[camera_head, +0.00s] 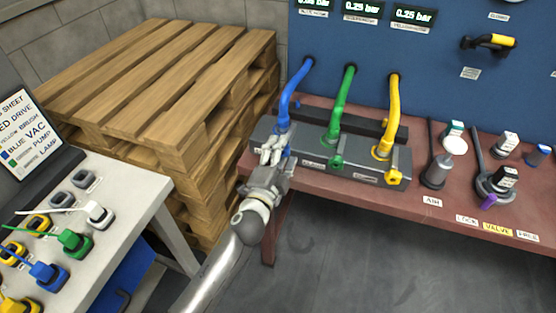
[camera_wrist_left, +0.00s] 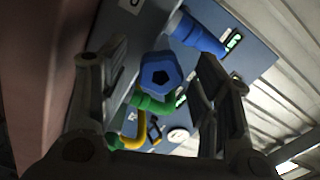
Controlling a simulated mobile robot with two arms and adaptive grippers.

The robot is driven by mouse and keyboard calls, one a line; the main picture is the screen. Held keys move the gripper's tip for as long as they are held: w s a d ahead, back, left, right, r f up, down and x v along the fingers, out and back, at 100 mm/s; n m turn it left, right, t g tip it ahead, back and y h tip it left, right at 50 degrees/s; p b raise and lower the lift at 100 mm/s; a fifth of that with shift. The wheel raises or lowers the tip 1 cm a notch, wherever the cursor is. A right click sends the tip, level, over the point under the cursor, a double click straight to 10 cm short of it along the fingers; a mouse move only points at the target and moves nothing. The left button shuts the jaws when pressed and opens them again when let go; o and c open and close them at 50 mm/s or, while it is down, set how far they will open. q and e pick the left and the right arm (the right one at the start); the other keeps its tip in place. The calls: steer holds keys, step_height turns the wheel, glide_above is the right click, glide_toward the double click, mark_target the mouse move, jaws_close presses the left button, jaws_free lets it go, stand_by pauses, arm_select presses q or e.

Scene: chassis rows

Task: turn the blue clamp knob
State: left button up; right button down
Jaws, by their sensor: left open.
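The blue clamp knob (camera_wrist_left: 160,77) shows in the left wrist view as a blue five-sided knob with a dark centre. It appears between the spread fingers of my left gripper (camera_wrist_left: 163,56), with gaps visible on both sides. In the head view my left gripper (camera_head: 272,152) is at the left end of the grey clamp block (camera_head: 312,160), at the foot of the blue hose (camera_head: 284,108). There it mostly covers the blue knob. I cannot tell how deep the knob sits between the fingers. My right gripper is not in view.
A green knob (camera_head: 337,162) and a yellow knob (camera_head: 396,177) sit along the block front, below the green hose (camera_head: 340,110) and yellow hose (camera_head: 391,115). Wooden pallets (camera_head: 160,80) stand at left. A plug table (camera_head: 130,190) is nearer. The red bench (camera_head: 440,205) continues right with fittings.

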arm_select(q)
steer(key=v, duration=1.2)
steer(key=s+a+f+n+g+y, duration=0.1)
steer(key=s+a+f+n+g, duration=0.2)
steer(key=f, duration=0.9)
steer(key=s+a+f+n+g+y, duration=0.2)
steer(key=s+a+f+g, duration=0.15)
steer(key=f, duration=0.85)
steer(key=s+a+f+n+g+y, duration=0.1)
steer(key=s+a+f+n+g, duration=0.2)
steer(key=f, duration=0.9)
steer(key=s+a+f+n+g, duration=0.2)
steer(key=s+f, duration=0.3)
steer(key=s, duration=0.5)
steer(key=s+a+f+n+g+y, duration=0.1)
steer(key=s+a+f+n+g, duration=0.1)
steer(key=s+f, duration=0.4)
steer(key=s+a+f+n+g+p, duration=0.1)
steer(key=s+a+f, duration=0.5)
steer(key=s, duration=0.9)
steer(key=shift+s+f+n+g+y, duration=0.15)
steer(key=shift+s+n+g+y, duration=0.2)
steer(key=shift+n+g, duration=0.7)
